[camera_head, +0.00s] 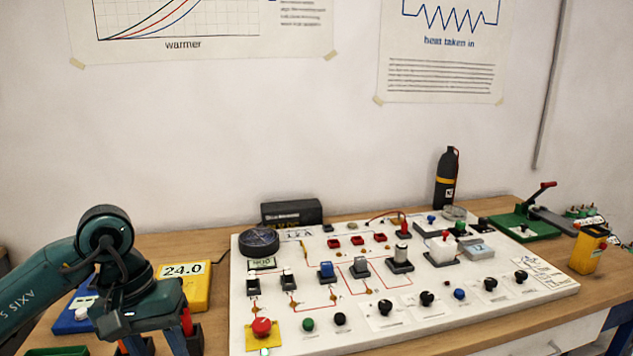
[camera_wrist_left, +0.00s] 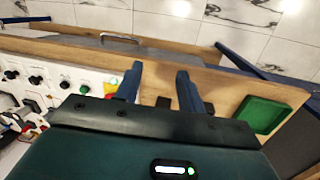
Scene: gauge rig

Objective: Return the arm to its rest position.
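My left arm (camera_head: 50,280) comes in from the left in the head view, dark green, bent at a round joint above the table's left part. My left gripper (camera_head: 153,346) points down near the lower left, left of the white rig board (camera_head: 375,322). In the left wrist view the two blue fingers of the left gripper (camera_wrist_left: 160,72) stand apart with nothing held between them. They are over the wooden table edge, beside the board's end. The fingertips are cut off at the bottom of the head view. My right gripper is in neither view.
A yellow display (camera_head: 197,285) reading 24.0 and a blue box (camera_head: 75,315) stand close to my left arm. A red button (camera_head: 261,326) is on the board's near left. A green tray (camera_wrist_left: 263,115) lies on the table. The air above the table's left back is clear.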

